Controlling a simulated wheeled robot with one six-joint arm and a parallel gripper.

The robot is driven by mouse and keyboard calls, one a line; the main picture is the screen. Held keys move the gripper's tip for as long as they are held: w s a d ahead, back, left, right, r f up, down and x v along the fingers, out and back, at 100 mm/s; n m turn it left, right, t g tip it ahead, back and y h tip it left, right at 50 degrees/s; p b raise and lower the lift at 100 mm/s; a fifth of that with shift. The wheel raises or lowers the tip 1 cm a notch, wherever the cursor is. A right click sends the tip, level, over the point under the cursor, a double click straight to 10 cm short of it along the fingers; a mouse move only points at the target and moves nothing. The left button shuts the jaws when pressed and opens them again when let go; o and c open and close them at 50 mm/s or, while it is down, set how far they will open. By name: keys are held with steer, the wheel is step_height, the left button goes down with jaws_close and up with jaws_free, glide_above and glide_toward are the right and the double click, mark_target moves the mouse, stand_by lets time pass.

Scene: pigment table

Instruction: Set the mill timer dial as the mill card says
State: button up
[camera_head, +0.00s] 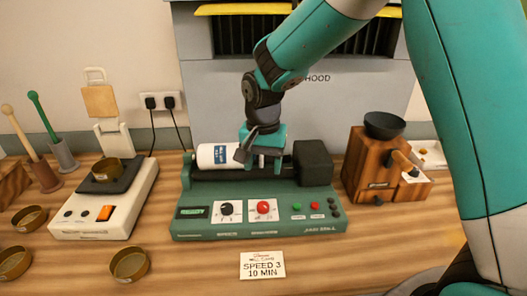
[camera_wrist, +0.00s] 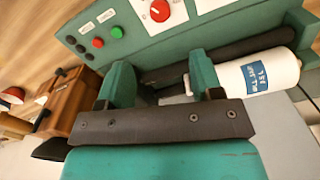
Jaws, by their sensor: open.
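The green mill (camera_head: 200,232) stands mid-table with a white labelled jar (camera_head: 212,156) lying on its rollers. Its front panel has a black dial (camera_head: 227,208) and a red dial (camera_head: 263,207), each on a white plate; their small markings are unreadable, so I cannot tell which is the timer. The red dial also shows at the top of the wrist view (camera_wrist: 159,10). The mill card (camera_head: 262,265) lies in front and reads "SPEED 3, 10 MIN". My gripper (camera_wrist: 160,82) is open and empty, above the rollers beside the jar, apart from the dials.
Green and red buttons (camera_head: 297,206) and a lit display (camera_head: 193,212) are on the panel. A black block (camera_head: 313,163) rises at the mill's right end. A wooden grinder (camera_head: 366,165) stands right, a scale (camera_head: 90,222) left. Brass dishes (camera_head: 129,264) lie front left.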

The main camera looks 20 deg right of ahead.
steer(key=shift+r, duration=2.25)
steer(key=s+a+r+n+y, duration=0.2)
steer(key=s+n, duration=0.5)
steer(key=s, duration=0.5)
steer(key=s+a+r+n+y, duration=0.2)
steer(key=s+n, duration=0.4)
steer(key=s, duration=0.6)
steer(key=shift+s+a+r+n, duration=0.25)
steer(key=shift+s+r+n, duration=0.15)
steer(key=shift+r, duration=0.45)
